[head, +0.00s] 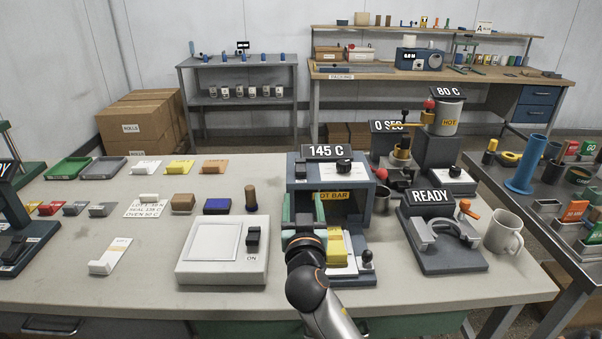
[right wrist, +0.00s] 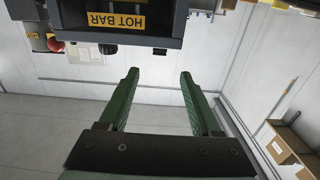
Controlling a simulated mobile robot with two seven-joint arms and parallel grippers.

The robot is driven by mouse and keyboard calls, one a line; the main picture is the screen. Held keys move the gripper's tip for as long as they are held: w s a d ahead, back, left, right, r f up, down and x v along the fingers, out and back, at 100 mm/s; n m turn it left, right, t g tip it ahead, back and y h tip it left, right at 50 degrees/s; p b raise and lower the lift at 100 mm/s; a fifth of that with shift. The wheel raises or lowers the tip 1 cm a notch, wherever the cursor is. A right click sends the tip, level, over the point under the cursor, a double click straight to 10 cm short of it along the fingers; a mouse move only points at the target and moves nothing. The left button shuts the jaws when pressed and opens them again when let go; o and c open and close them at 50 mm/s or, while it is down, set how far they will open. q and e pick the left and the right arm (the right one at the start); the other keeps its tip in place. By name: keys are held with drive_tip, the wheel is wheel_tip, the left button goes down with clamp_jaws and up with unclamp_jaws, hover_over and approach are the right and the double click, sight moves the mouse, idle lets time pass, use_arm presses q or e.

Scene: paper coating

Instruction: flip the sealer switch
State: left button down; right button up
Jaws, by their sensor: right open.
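The sealer (head: 377,211) is a blue-grey press with a "145 C" display and a yellow "HOT BAR" label; it also shows upside down in the right wrist view (right wrist: 120,30). A black knob (head: 344,165) sits on its top, and a black-knobbed lever (head: 367,257) stands at its front right. To its left is a white box (head: 215,268) with a black rocker switch (head: 253,239) marked "ON". My right gripper (head: 305,208) is in front of the sealer, its green fingers apart and empty; they also show in the right wrist view (right wrist: 159,76). It partly hides the sealer's front. My left gripper is out of view.
A "READY" clamp stand (head: 440,262) and a white mug (head: 504,233) stand to the right. Behind are a "0 SEC" stand (head: 387,127) and an "80 C" hot pot (head: 446,117). Cards and small blocks lie at left. The bench (head: 130,210) has free room between them.

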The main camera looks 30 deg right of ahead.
sight(301, 174)
drive_tip(key=p+x, duration=0.1)
drive_tip(key=x, duration=0.9)
drive_tip(key=shift+w+d, duration=0.25)
drive_tip(key=shift+w, duration=0.05)
clamp_jaws()
